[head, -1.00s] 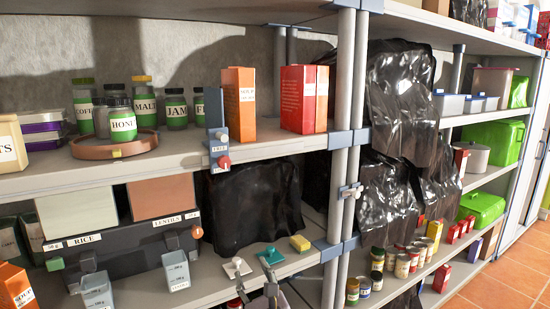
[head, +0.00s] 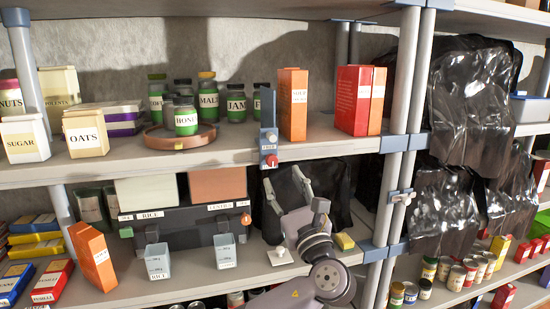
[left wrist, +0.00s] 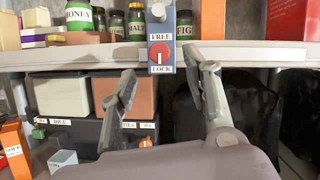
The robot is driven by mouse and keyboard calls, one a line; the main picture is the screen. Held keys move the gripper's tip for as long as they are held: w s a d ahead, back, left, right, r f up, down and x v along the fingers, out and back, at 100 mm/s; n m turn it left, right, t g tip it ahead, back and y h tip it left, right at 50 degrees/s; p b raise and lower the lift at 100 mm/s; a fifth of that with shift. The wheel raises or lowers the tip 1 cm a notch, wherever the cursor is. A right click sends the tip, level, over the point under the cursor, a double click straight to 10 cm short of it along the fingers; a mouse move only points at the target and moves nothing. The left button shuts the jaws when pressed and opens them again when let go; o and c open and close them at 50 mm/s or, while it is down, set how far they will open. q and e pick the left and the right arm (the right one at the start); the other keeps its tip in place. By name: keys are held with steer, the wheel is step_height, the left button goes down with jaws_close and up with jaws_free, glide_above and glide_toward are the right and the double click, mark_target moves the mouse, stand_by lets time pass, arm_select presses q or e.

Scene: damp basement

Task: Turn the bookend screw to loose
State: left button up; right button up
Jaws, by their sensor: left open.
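The bookend (head: 268,128) is a blue-grey upright at the front edge of the upper shelf, left of an orange box. Its red screw knob (head: 271,161) sits low on its front. In the left wrist view, the red knob (left wrist: 160,54) lies between a FREE label above and a LOCK label below. Its white mark looks vertical; which end is the pointer is unclear. My left gripper (head: 284,180) is open and empty, below the knob and apart from it. In the left wrist view, its spread fingers (left wrist: 168,75) straddle the knob's line from below. My right gripper is not seen.
The orange box (head: 293,104) and red box (head: 355,100) stand right of the bookend. Jars on a round brown tray (head: 164,142) stand left.

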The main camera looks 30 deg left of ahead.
mark_target(273, 163)
arm_select(q)
steer(key=p+x, duration=0.1)
steer(key=x, duration=0.6)
steer(key=shift+f+p, duration=0.1)
steer(key=shift+p, duration=0.2)
steer(key=shift+c, duration=0.6)
jaws_close()
